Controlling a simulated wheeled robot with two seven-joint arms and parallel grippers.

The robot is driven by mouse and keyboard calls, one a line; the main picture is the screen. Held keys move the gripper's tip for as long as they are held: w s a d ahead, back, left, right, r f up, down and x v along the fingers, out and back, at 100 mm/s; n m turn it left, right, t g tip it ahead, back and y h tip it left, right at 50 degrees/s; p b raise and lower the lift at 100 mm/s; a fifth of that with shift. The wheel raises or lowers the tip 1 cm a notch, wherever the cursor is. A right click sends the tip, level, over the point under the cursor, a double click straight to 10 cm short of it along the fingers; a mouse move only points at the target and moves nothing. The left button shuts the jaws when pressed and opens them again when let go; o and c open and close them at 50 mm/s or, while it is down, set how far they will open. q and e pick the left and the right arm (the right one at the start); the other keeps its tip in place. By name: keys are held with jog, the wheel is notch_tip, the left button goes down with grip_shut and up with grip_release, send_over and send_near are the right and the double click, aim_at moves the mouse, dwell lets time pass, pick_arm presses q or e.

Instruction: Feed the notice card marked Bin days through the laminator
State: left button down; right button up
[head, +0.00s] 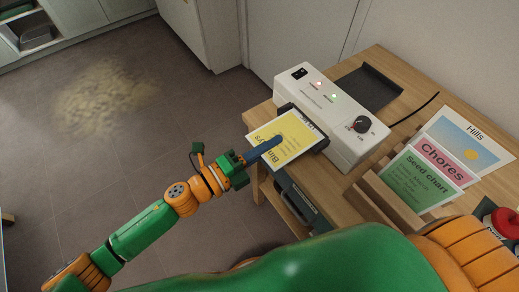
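The yellow Bin days card (294,127) lies at the near side of the white laminator (318,98), over its dark entry tray (319,143). I cannot tell whether the card's far edge is inside the slot. My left gripper (274,142) reaches in from the left. One blue finger lies along the top of the card, and the gripper appears shut on it; the other finger is hidden beneath. My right gripper is out of view.
A dark exit tray (368,87) sits behind the laminator. A wooden rack (389,200) at right holds the Seed chart (416,184), Chores (441,164) and Hills (466,143) cards. A black cable (415,109) crosses the wooden table (405,65). A red object (503,222) stands at the right edge.

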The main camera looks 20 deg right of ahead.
aim_at(285, 136)
pick_arm(q)
jog(key=shift+b+x, duration=0.3)
jog(key=shift+x, duration=1.75)
jog(key=c, duration=0.5)
grip_release()
jog(key=p+v, duration=0.1)
jog(key=v, duration=0.3)
jog(key=shift+s+a, duration=0.1)
jog(key=shift+a, duration=0.15)
jog(key=shift+s+a+p, duration=0.25)
jog(key=shift+a+p, duration=0.05)
jog(key=shift+a, duration=0.4)
